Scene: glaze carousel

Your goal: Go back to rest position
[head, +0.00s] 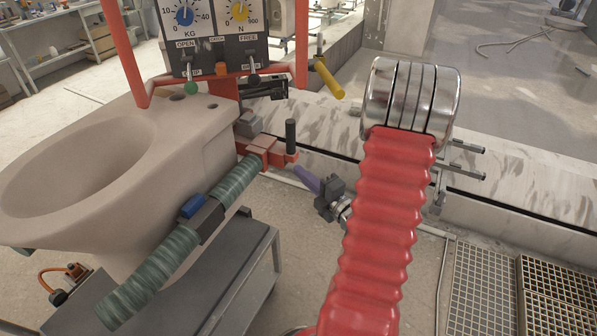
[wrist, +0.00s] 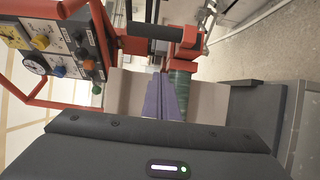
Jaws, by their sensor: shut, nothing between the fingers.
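My gripper (head: 306,179) shows in the head view as purple fingers just right of the orange clamp block (head: 268,152), partly behind my red ribbed arm. In the wrist view my gripper (wrist: 160,95) has its purple fingers closed together with nothing between them. The fingers point toward the pale unglazed toilet bowl (head: 120,160), which also shows behind them in the wrist view (wrist: 125,92). From these views I cannot tell the exact gap between the fingertips and the clamp.
A control panel (head: 215,48) with blue and yellow dials stands behind the bowl on a red frame. A grey cart (head: 215,285) stands below. A marble-patterned ledge (head: 520,180) runs behind my arm. Floor grates (head: 480,290) lie at right.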

